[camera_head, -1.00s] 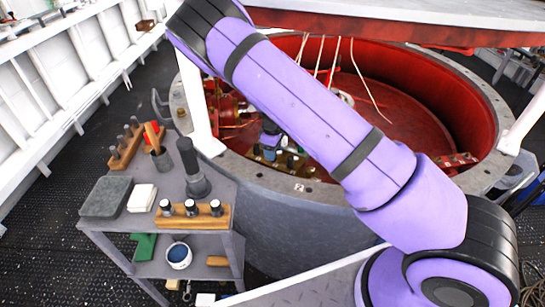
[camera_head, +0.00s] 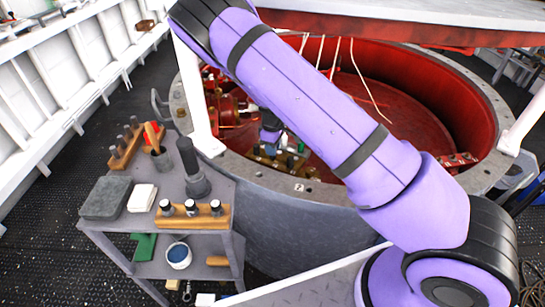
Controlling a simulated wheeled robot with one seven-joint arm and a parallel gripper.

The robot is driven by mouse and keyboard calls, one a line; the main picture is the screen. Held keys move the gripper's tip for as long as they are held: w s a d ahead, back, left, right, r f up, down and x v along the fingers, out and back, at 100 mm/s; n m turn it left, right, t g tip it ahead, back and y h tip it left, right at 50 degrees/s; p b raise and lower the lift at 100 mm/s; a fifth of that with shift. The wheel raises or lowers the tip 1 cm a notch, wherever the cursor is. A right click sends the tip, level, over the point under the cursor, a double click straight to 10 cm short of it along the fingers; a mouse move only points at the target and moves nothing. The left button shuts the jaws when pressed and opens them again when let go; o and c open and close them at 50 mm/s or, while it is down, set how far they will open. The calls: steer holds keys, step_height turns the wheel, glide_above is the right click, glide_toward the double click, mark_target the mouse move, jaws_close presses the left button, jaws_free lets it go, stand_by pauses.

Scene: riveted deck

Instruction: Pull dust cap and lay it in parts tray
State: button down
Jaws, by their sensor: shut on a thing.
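My gripper (camera_head: 270,135), small and dark with purple, shows inside the red-lined round well, partly hidden behind my arm. It is over a brass-coloured block (camera_head: 262,160) with several small coloured fittings. A blue piece (camera_head: 270,151) is just below it, and a green-topped fitting (camera_head: 300,147) stands to its right. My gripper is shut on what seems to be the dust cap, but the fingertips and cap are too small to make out. A flat dark grey tray-like piece (camera_head: 105,198) lies on the bench at left; I cannot tell whether it is the parts tray.
The grey bench (camera_head: 222,180) left of the well holds a wooden rack (camera_head: 178,217) with three dark-and-white pieces, a white block (camera_head: 142,198) and a dark upright tool (camera_head: 191,166). The well's grey bolted rim (camera_head: 320,190) and a white post (camera_head: 194,90) stand near my arm.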

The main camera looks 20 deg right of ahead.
steer(key=shift+r, duration=1.3)
